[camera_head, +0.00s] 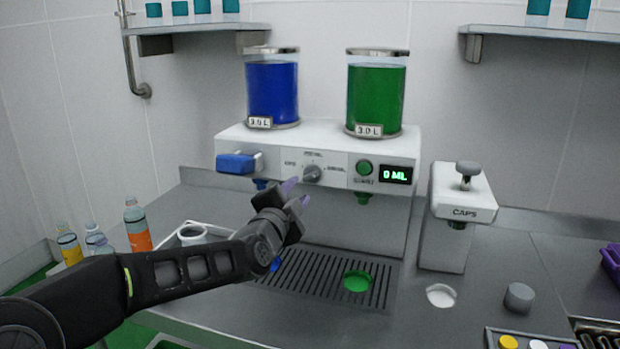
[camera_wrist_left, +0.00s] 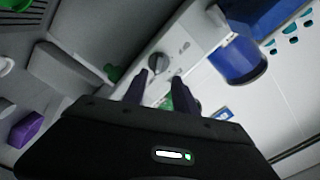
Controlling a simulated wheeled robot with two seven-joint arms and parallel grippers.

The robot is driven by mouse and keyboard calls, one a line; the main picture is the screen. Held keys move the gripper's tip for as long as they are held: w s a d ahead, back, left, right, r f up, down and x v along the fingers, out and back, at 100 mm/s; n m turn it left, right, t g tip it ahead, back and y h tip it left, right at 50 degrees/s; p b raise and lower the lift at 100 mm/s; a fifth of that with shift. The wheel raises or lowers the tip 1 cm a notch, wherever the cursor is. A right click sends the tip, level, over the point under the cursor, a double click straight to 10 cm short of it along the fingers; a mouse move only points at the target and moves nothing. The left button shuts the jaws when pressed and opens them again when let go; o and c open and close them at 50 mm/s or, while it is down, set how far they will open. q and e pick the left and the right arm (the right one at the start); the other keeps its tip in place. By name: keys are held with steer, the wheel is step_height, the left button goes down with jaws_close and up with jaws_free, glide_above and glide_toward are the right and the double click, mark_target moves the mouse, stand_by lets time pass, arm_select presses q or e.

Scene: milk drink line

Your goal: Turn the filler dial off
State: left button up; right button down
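The filler dial (camera_head: 313,173) is a grey round knob on the white front panel of the filler (camera_head: 230,148). Small labels sit around it, too blurred to read surely, and I cannot tell which one it points at. The dial also shows in the left wrist view (camera_wrist_left: 158,65), just beyond the fingertips. My left gripper (camera_head: 297,194) is in front of the panel, a little below and left of the dial. In the left wrist view its two purple-tipped fingers (camera_wrist_left: 160,82) are apart with nothing between them. My right gripper is not in view.
A blue lever (camera_head: 236,163), a green button (camera_head: 364,167) and a display (camera_head: 396,174) reading 0 ML are on the panel. Blue (camera_head: 272,90) and green (camera_head: 376,95) tanks stand above. The caps machine (camera_head: 459,214) stands right; bottles (camera_head: 137,224) stand left. A drip grate (camera_head: 310,275) lies below.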

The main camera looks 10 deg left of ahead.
mark_target(309, 178)
arm_select(q)
steer(key=w+p, duration=0.1)
steer(key=w, duration=0.3)
steer(key=w+p, duration=0.1)
steer(key=w, duration=0.1)
steer(key=shift+w+d+p, duration=0.25)
steer(key=shift+w+p, duration=0.1)
steer(key=shift+w+f, duration=0.1)
steer(key=shift+w, duration=0.45)
jaws_close()
